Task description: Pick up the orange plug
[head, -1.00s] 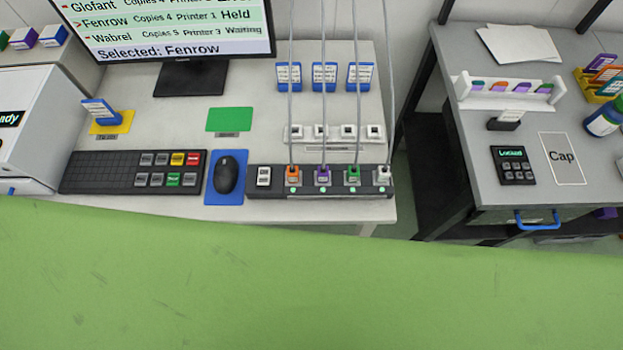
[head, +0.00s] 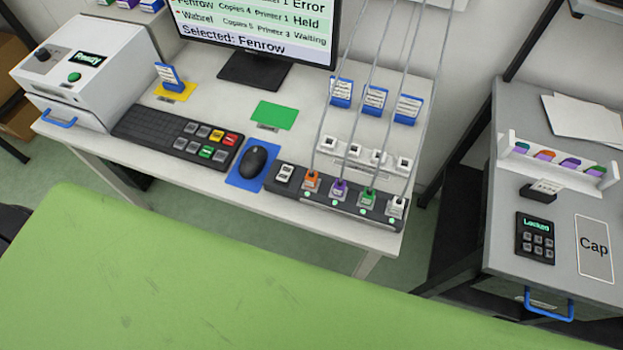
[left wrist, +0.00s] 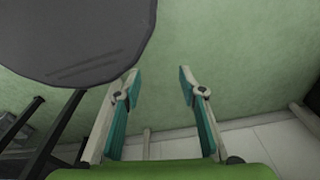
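The orange plug (head: 311,181) sits in the dark power strip (head: 330,200) at the front of the white desk, with a grey cable rising from it. To its right in the same strip are a purple plug (head: 338,191), a green plug (head: 367,198) and a white plug (head: 396,206). My left gripper (left wrist: 158,82) shows in the left wrist view with its two teal-padded fingers apart and nothing between them. It is over a pale green surface, away from the strip. My right gripper is not in view.
The strip's switch (head: 285,173) is left of the orange plug, beside the mouse (head: 253,162). White sockets (head: 352,153) and blue card holders (head: 375,100) stand behind. The monitor (head: 255,30) is at the back. A grey table with a locked keypad (head: 536,237) is at right.

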